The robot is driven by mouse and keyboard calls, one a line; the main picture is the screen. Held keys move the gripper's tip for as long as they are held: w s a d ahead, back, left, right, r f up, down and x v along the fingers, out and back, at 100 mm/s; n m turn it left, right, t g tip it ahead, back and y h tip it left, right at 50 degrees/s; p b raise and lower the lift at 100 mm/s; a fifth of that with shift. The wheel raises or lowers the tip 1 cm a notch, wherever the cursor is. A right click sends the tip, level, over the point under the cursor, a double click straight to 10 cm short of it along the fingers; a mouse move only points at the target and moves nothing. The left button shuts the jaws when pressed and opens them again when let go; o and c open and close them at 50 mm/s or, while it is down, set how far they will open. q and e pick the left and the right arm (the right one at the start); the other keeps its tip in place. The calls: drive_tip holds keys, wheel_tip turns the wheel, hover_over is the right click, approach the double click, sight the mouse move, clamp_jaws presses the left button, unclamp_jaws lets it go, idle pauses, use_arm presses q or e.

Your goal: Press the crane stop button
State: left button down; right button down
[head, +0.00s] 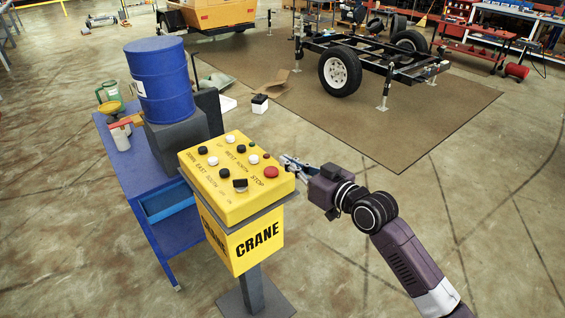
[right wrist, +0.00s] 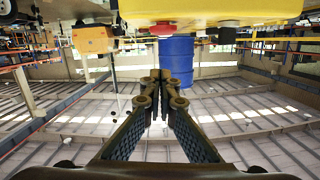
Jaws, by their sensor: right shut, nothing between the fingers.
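The yellow crane control box (head: 228,203) stands on a post, its sloped top full of black and white buttons. The red stop button (head: 271,172) is at the panel's right end, by the word STOP. My right gripper (head: 287,160) is shut and empty, just right of the panel's far right corner, close to the red button. In the right wrist view the box (right wrist: 210,9) spans the top edge with the red button (right wrist: 162,29) under it. There the shut fingertips (right wrist: 161,77) appear below the button, apart from it. My left gripper is not in view.
A blue table (head: 153,184) left of the box carries a blue barrel (head: 160,80) on a dark block, a green jug and other items. A trailer frame with wheels (head: 340,71) stands on a brown mat behind. The floor to the right is clear.

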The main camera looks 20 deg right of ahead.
drive_tip(key=b+v, duration=0.1)
drive_tip(key=v, duration=0.5)
drive_tip(key=shift+s, duration=0.25)
drive_tip(key=shift+d, duration=0.15)
